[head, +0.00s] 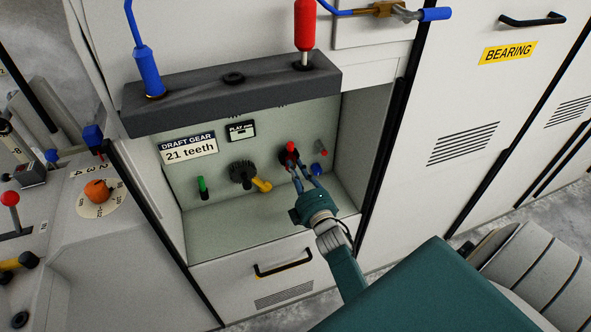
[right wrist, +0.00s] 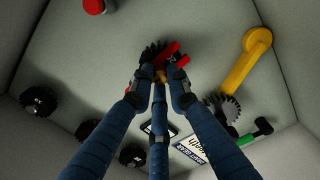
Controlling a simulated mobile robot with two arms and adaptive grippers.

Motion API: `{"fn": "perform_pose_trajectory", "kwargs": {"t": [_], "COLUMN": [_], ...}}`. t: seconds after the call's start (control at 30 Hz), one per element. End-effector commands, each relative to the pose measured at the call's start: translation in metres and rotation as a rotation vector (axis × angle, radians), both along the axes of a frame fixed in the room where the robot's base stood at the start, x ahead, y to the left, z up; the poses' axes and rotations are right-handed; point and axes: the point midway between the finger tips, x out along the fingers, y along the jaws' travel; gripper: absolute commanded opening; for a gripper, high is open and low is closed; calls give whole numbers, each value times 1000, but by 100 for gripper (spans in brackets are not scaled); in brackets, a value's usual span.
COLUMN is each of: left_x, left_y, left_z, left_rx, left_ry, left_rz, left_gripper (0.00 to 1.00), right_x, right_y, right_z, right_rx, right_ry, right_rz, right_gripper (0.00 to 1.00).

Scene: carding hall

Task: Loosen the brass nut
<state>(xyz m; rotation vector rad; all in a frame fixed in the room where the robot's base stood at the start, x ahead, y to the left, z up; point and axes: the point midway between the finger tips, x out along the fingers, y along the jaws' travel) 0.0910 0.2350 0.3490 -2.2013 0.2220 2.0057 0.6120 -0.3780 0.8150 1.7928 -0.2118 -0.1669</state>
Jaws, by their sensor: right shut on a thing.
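The brass nut (right wrist: 160,76) shows as a small brass-coloured bit between my right fingertips in the right wrist view. It sits at the front of a dark toothed gear (right wrist: 152,52) with a red handle (right wrist: 170,52) next to it. In the head view this red handle (head: 291,147) stands on the recess's back wall, and the nut cannot be made out there. My right gripper (head: 301,170) reaches into the recess and is shut on the nut; it also shows in the right wrist view (right wrist: 161,80). The fingers hide most of the nut. My left gripper is not in view.
A dark grey ledge (head: 200,98) overhangs the recess. The recess floor (head: 240,220) is clear.

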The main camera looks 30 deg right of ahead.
Motion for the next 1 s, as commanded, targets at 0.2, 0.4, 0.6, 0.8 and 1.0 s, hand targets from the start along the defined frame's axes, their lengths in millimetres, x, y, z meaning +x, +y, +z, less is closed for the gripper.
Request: {"fn": "perform_pose_trajectory", "kwargs": {"t": [0.2,0.4,0.6,0.8,1.0], "left_x": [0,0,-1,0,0], "left_y": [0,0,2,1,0], "left_z": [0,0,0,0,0], "left_rx": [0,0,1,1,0], "left_ry": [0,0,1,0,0], "left_rz": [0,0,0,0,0], "left_gripper": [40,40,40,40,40], "right_x": [0,0,-11,-49,-89], "right_y": [-3,-2,1,10,19], "right_z": [0,0,-1,-2,-1], "right_rx": [0,1,1,2,1], "right_ry": [0,-1,1,3,2], "right_rz": [-5,-2,-2,-2,-4], "right_gripper": [35,35,35,35,35]}}
